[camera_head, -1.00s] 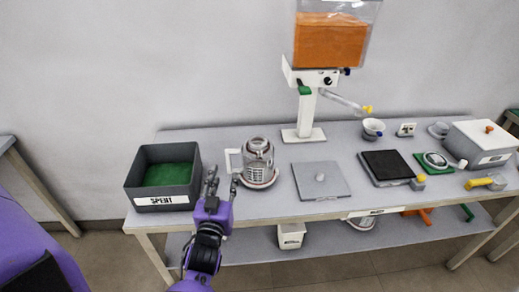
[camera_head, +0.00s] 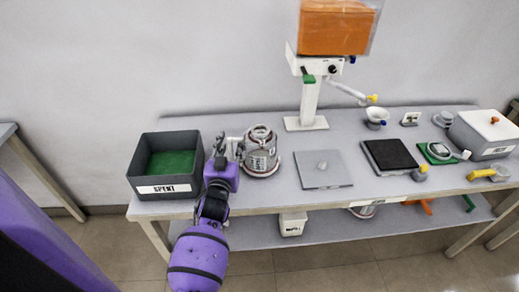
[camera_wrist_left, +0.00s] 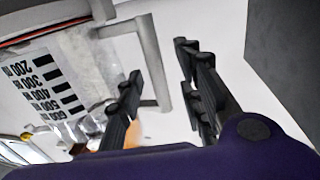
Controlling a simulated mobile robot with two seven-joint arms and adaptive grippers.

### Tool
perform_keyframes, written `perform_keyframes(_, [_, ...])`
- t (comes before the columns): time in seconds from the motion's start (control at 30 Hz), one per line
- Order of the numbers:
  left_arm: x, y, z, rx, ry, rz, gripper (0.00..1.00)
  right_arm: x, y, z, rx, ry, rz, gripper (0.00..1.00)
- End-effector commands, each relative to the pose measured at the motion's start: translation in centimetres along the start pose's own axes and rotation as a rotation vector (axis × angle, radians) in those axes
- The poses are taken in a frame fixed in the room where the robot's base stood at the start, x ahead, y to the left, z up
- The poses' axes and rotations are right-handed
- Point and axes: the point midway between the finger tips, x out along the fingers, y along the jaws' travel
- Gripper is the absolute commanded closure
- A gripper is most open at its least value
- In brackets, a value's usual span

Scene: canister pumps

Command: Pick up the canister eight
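A clear canister (camera_head: 261,158) with a grey rim stands upright on the table, right of the SPENT bin. No number eight is legible on it. In the left wrist view the canister (camera_wrist_left: 65,85) shows a printed volume scale, and its pale handle (camera_wrist_left: 152,62) sticks out toward my gripper. My left gripper (camera_head: 228,148) is at the handle side of the canister. Its two fingers (camera_wrist_left: 160,85) are apart, with the handle bar appearing between them and a gap visible on the right finger's side. My right gripper is not in view.
A dark bin labelled SPENT (camera_head: 165,189) with a green floor stands close left of my gripper. A dispenser with an orange-filled hopper (camera_head: 335,28) stands behind. Another canister (camera_head: 364,211) shows partly on the lower shelf.

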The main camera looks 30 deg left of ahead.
Motion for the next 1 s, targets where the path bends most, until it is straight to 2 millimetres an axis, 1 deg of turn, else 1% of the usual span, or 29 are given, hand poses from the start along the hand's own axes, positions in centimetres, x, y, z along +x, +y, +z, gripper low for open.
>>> perform_keyframes(0.1, [-0.1, 0.0, 0.1, 0.0, -0.001, 0.0, 0.67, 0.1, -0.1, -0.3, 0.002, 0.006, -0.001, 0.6])
perform_keyframes(0.3, [-0.1, 0.0, 0.1, 0.0, -0.001, 0.0, 0.93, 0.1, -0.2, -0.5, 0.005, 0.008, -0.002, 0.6])
perform_keyframes(0.37, [-0.1, 0.0, 0.1, 0.0, -0.001, 0.0, 1.0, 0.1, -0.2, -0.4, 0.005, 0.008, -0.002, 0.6])
perform_keyframes(0.77, [0.0, 0.0, -0.2, -0.001, 0.002, 0.0, 1.0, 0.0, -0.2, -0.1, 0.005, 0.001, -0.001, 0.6])
perform_keyframes(0.87, [0.1, 0.1, -0.7, -0.001, 0.004, 0.001, 1.0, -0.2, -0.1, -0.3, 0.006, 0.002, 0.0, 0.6])
perform_keyframes(1.0, [0.6, 0.2, -2.5, -0.003, 0.008, 0.002, 1.0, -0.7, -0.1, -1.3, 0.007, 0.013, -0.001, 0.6])
